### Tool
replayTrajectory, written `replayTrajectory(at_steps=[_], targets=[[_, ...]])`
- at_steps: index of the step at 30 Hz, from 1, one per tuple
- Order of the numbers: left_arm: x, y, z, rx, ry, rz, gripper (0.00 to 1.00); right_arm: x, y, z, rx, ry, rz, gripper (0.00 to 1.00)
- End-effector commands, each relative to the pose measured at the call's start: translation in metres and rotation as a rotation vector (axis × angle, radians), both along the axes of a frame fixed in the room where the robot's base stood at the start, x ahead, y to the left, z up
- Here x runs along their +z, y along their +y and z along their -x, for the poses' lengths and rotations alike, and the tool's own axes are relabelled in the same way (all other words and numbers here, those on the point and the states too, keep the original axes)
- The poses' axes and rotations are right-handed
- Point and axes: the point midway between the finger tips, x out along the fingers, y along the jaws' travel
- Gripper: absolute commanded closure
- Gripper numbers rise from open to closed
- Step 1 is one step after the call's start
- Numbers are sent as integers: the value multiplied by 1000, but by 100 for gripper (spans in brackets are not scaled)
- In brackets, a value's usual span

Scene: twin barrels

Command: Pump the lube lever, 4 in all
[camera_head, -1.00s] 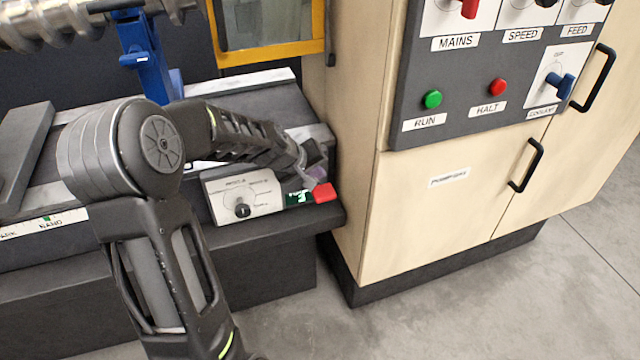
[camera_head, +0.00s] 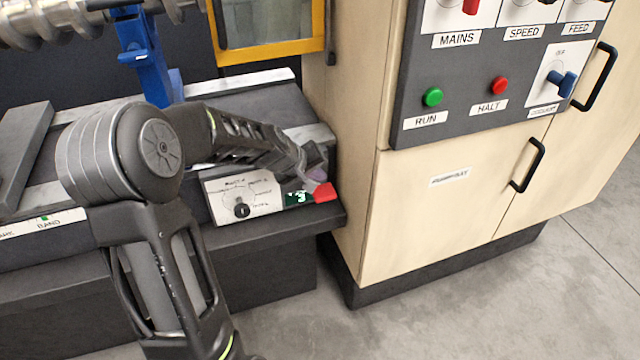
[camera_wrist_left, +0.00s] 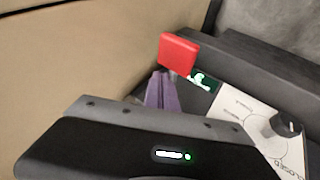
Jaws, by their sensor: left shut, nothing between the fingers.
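The lube lever shows as a red paddle (camera_head: 325,192) at the right end of the bench's front ledge, and as a red block in the left wrist view (camera_wrist_left: 179,53). A small dark display (camera_head: 298,197) beside it has a lit green-white mark that looks like a 3. My left gripper (camera_head: 318,178) is at the paddle, partly hidden by its own wrist. Its purple fingers are shut and empty in the left wrist view (camera_wrist_left: 161,92), their tips just below the red block. I cannot tell whether they touch it. My right gripper is out of view.
A white dial plate (camera_head: 243,196) with a black knob is left of the display. A wooden cabinet (camera_head: 350,150) stands close on the right, with a dark switch panel (camera_head: 465,85) and black handles. Open floor (camera_head: 450,310) lies in front.

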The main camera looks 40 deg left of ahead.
Motion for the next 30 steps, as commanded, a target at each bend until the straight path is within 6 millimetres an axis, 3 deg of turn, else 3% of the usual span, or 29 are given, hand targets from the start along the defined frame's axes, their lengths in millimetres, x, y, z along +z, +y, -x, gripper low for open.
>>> replayTrajectory(at_steps=[30], targets=[[-12,-2,1,-1,1,1,100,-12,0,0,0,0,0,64]])
